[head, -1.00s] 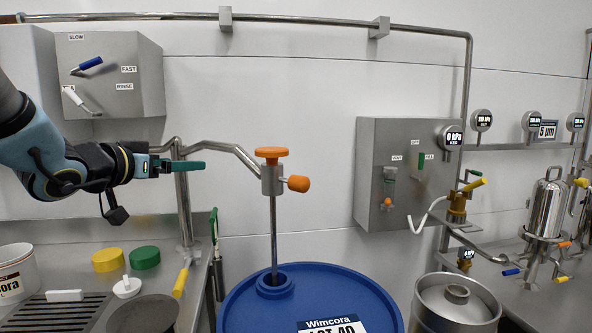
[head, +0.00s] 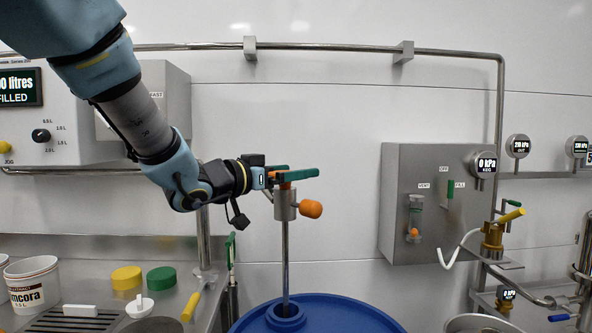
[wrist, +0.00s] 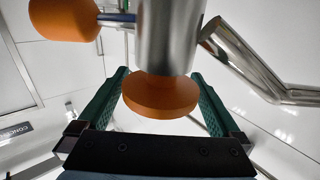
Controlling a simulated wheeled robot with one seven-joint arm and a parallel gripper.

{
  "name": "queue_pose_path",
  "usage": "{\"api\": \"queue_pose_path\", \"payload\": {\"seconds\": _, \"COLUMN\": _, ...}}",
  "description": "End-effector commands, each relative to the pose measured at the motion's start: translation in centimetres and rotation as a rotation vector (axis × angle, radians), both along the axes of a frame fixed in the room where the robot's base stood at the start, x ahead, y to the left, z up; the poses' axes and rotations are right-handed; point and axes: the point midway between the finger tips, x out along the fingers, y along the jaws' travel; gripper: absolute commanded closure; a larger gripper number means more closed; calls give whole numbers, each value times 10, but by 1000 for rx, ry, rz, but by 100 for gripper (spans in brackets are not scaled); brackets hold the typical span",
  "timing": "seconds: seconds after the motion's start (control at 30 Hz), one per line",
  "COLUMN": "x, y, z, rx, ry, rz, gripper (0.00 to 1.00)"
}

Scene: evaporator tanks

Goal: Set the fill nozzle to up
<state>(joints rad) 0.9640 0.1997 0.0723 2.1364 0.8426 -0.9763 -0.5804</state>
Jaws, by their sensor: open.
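The fill nozzle is a steel head (head: 285,208) on a vertical steel lance (head: 285,255) that runs down into the blue drum (head: 310,316). An orange side handle (head: 311,209) sticks out to the right. An orange top knob (head: 285,186) is mostly hidden behind the fingers in the head view. My gripper (head: 306,173) is at the knob's height, level, with its green fingers open. In the wrist view the knob (wrist: 160,97) lies between the two spread fingers, with visible gaps on both sides. The side handle (wrist: 62,18) is outside the fingers.
A steel arm pipe (wrist: 245,62) joins the nozzle head. A grey valve panel (head: 432,160) is on the wall to the right. The bench at left holds yellow (head: 126,277) and green (head: 161,278) caps and a white bucket (head: 35,285). Free wall space lies above the nozzle.

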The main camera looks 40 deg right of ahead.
Motion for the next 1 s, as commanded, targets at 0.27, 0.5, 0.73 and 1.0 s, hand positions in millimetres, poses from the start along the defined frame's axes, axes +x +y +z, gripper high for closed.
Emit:
{"api": "queue_pose_path", "payload": {"seconds": 0.27, "x": 0, "y": -12, "z": 0, "rx": 1, "ry": 0, "rz": 1, "gripper": 0}}
{"api": "queue_pose_path", "payload": {"seconds": 0.5, "x": 0, "y": -11, "z": 0, "rx": 1, "ry": 0, "rz": 1, "gripper": 9}}
{"api": "queue_pose_path", "payload": {"seconds": 0.73, "x": 0, "y": -11, "z": 0, "rx": 1, "ry": 0, "rz": 1, "gripper": 35}}
{"api": "queue_pose_path", "payload": {"seconds": 1.0, "x": 0, "y": -11, "z": 0, "rx": 1, "ry": 0, "rz": 1, "gripper": 65}}
